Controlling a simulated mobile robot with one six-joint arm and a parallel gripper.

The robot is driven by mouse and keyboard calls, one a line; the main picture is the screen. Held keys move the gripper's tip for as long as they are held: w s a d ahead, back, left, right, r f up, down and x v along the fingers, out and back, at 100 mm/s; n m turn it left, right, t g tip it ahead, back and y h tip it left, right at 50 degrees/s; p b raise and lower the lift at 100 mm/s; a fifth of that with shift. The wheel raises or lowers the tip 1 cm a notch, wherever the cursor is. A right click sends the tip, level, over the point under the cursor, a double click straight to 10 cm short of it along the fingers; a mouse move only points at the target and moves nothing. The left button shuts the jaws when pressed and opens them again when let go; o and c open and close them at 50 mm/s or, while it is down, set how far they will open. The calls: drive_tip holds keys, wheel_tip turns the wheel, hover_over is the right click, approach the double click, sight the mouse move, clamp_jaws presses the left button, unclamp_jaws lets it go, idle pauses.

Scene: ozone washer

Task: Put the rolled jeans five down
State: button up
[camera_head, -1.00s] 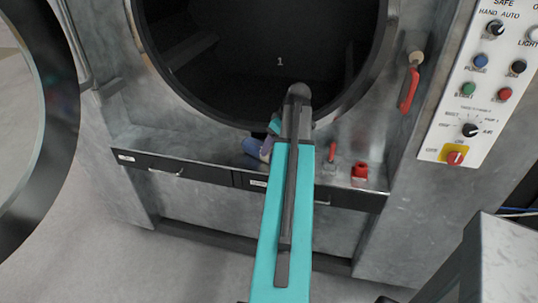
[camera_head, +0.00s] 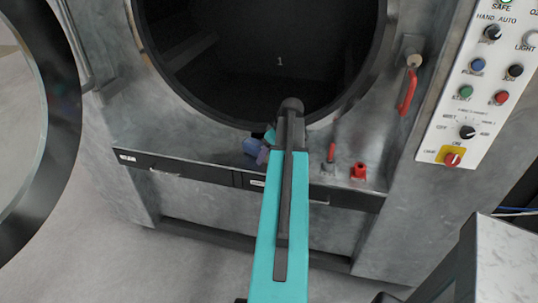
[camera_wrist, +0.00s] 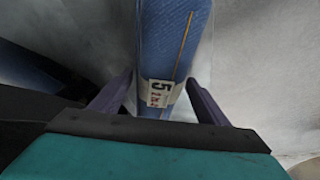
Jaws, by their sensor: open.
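The rolled jeans five (camera_wrist: 176,40), a blue denim roll with a white label reading 5, runs up from the middle of the wrist view. My gripper (camera_wrist: 163,92) is open, with one purple finger on each side of the roll near the label. I see a gap beside the right finger; the left finger is close to the roll's edge. The roll lies on a grey metal surface. In the head view, a bit of blue (camera_head: 252,147) shows on the washer's ledge beside my gripper; my arm hides most of that spot.
The washer's dark round opening (camera_head: 262,60) is behind my arm, with its open door (camera_head: 62,130) at left. Red fittings (camera_head: 358,171) stand on the ledge right of my arm. A control panel (camera_head: 480,85) is at right. The ledge's left part (camera_head: 165,150) is bare.

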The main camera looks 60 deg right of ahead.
idle(0.3)
drive_tip(key=c, duration=1.5)
drive_tip(key=shift+r, duration=0.15)
drive_tip(key=shift+r+b, duration=0.7)
drive_tip(key=shift+r, duration=0.8)
drive_tip(key=shift+s+a+r+b, duration=0.3)
drive_tip(key=shift+s+a+b, duration=0.65)
drive_tip(key=shift+s+a, duration=0.9)
drive_tip(key=shift+s+a+r+b, duration=0.25)
drive_tip(key=shift+s+a+b, duration=0.95)
drive_tip(key=shift+s, duration=1.2)
drive_tip(key=shift+s+a+r+b, duration=0.3)
drive_tip(key=shift+s+a+b, duration=0.45)
drive_tip(key=shift+s+a, duration=1.2)
drive_tip(key=shift+s+d, duration=0.15)
